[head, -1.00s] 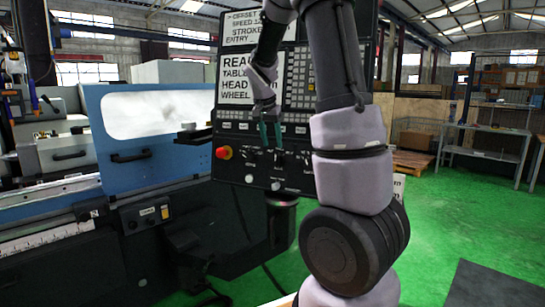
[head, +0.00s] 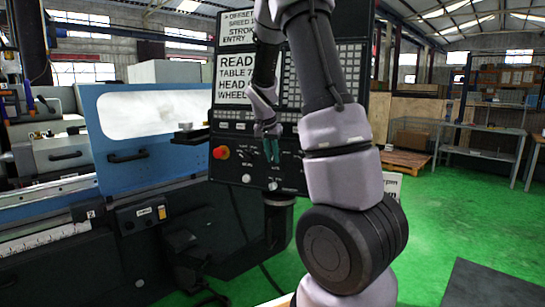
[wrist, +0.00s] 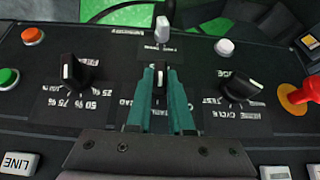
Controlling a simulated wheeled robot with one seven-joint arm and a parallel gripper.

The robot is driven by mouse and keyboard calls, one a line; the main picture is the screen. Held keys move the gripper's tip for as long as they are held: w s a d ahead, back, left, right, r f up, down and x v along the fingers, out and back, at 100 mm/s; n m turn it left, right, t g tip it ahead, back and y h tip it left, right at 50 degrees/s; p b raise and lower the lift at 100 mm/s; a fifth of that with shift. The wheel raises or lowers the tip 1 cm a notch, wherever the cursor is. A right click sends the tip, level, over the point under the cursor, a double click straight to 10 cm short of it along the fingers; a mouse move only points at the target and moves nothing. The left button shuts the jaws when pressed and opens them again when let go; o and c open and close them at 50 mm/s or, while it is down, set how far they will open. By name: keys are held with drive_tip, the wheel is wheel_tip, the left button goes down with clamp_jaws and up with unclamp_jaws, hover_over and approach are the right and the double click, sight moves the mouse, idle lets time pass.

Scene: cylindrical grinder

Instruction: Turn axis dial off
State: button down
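The middle dial (wrist: 160,77), a black knob with a white pointer mark, sits on the dark control panel. Its label is mostly hidden by my fingers, and I take it to be the axis dial. My gripper (wrist: 161,84) has its two teal fingers on either side of this knob, close against it and apparently shut on it. The white mark runs along the fingers, straight up and down in the wrist view. In the head view my gripper (head: 271,150) is at the lower part of the panel, and its fingers hide the dial.
A percent-marked dial (wrist: 75,72) and a cycle dial (wrist: 240,88) flank the middle one. A red emergency knob (wrist: 300,92), an orange button (wrist: 33,36), a green button (wrist: 8,78) and a white-tipped lever (wrist: 162,30) are nearby. A blue machine door (head: 140,135) stands left.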

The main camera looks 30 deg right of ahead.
drive_tip(key=shift+w+h, duration=0.1)
drive_tip(key=shift+h, duration=0.2)
drive_tip(key=shift+w+a+n+g+h, duration=0.15)
drive_tip(key=shift+n+g+h, duration=0.15)
drive_tip(key=shift+g+h, duration=0.15)
drive_tip(key=shift+w+a+n+g+h, duration=0.1)
drive_tip(key=shift+n+g+h, duration=0.25)
drive_tip(key=shift+g, duration=0.2)
drive_tip(key=shift+w+a+f+n+g+h, duration=0.15)
drive_tip(key=shift+n+g+h, duration=0.3)
drive_tip(key=shift+g+h, duration=0.25)
drive_tip(key=shift+a+f+n+g+h, duration=0.1)
drive_tip(key=shift+n+g+h, duration=0.35)
drive_tip(key=shift+h, duration=0.35)
drive_tip(key=c, duration=0.8)
unclamp_jaws()
drive_tip(key=shift+a+r, duration=0.1)
drive_tip(key=v, duration=1)
drive_tip(key=shift+a+r, duration=0.15)
drive_tip(key=shift+a, duration=0.1)
